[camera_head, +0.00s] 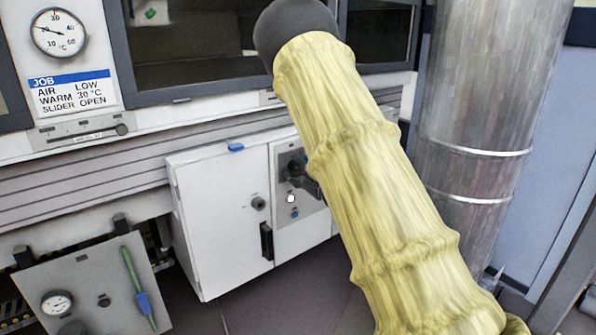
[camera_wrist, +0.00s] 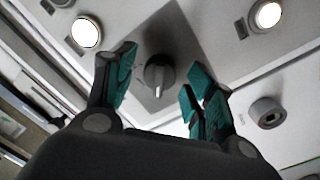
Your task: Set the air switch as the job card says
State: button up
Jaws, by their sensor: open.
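The job card (camera_head: 70,90) in the head view reads AIR LOW, WARM 30 °C, SLIDER OPEN. In the wrist view, a dark rotary switch (camera_wrist: 158,75) with a pale pointer line sits on a grey plate (camera_wrist: 172,38). Its line points down in that picture; no setting marks are readable. My gripper (camera_wrist: 161,66) is open, with its teal-padded fingers apart on either side of the switch, and I see no clear contact. In the head view the grey control panel (camera_head: 314,205) is partly behind my yellow-sleeved arm, and the gripper is mostly hidden.
A white cabinet door (camera_head: 222,225) with a dark handle adjoins the panel. A dial gauge (camera_head: 59,34) is above the card, a slider (camera_head: 122,129) below it. A metal duct (camera_head: 475,110) stands right of my arm. Lit lamps (camera_wrist: 86,33) (camera_wrist: 268,14) flank the switch.

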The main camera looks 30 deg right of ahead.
jog(key=c, duration=1)
jog(key=shift+c, duration=0.2)
jog(key=shift+r+m+p, duration=0.15)
jog(key=shift+m+p, duration=0.15)
jog(key=shift+p, duration=0.35)
jog(key=shift+r+p, duration=0.1)
jog(key=shift+p, duration=0.35)
jog(key=m+p, duration=0.3)
jog(key=p, duration=0.1)
jog(key=shift+d+r, duration=0.1)
jog(key=m+p, duration=0.3)
jog(key=p, duration=0.1)
jog(key=shift+f+m+g+y+p, duration=0.25)
jog(key=shift+m+g+y+p, duration=0.05)
jog(key=shift+m+p, duration=1.05)
jog(key=shift+m, duration=0.25)
